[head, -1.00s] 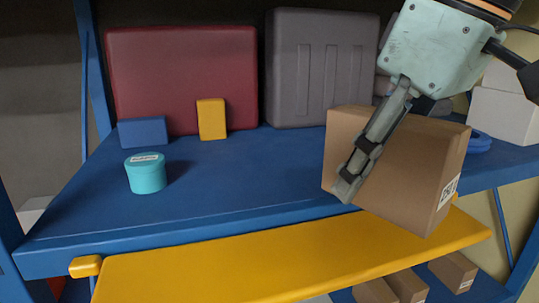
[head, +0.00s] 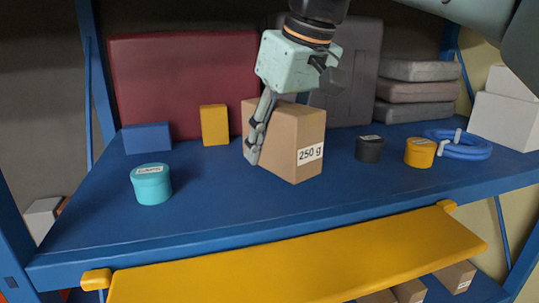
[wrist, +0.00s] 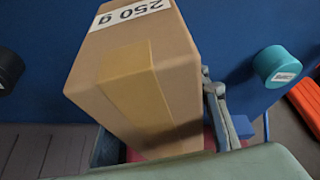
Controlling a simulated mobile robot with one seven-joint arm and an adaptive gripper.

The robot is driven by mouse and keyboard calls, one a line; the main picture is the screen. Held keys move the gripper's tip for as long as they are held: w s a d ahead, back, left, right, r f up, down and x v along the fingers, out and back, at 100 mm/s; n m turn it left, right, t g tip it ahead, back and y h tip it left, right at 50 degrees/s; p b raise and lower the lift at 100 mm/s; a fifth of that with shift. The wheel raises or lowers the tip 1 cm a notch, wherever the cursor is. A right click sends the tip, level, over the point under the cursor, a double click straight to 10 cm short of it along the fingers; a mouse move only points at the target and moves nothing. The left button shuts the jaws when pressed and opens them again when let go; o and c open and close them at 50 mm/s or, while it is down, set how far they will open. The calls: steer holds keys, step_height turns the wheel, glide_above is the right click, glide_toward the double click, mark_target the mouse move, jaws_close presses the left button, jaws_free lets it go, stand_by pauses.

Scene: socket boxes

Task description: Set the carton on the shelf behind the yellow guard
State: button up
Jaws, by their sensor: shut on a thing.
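The brown carton (head: 290,140) has a white "250 g" label facing the front right. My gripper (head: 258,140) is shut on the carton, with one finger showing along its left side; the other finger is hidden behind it. The carton is over the blue shelf (head: 225,210), past the yellow guard (head: 300,262) that runs along the shelf's front. I cannot tell whether its base touches the shelf. In the wrist view the carton (wrist: 140,80) fills the middle, between the fingers, and looks tilted.
A teal tub (head: 152,186) stands at left. A yellow block (head: 214,125) and a blue block (head: 147,138) stand behind it. A black tub (head: 369,149), a yellow tub (head: 419,153) and a blue coil (head: 465,147) lie at right. Grey and red cases stand behind.

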mark_target(293, 147)
steer(key=shift+f+b, duration=1.75)
steer(key=shift+f, duration=0.15)
steer(key=o, duration=1.4)
steer(key=shift+c, duration=0.2)
steer(key=v, duration=0.5)
steer(key=shift+s+r+p, duration=0.1)
steer(key=shift+r+p, duration=0.2)
steer(key=shift+r, duration=0.1)
steer(key=s+d+b, duration=0.3)
steer(key=s+d, duration=0.4)
steer(key=s, duration=0.2)
steer(key=shift+s+d+f, duration=0.2)
steer(key=shift+d+f, duration=0.05)
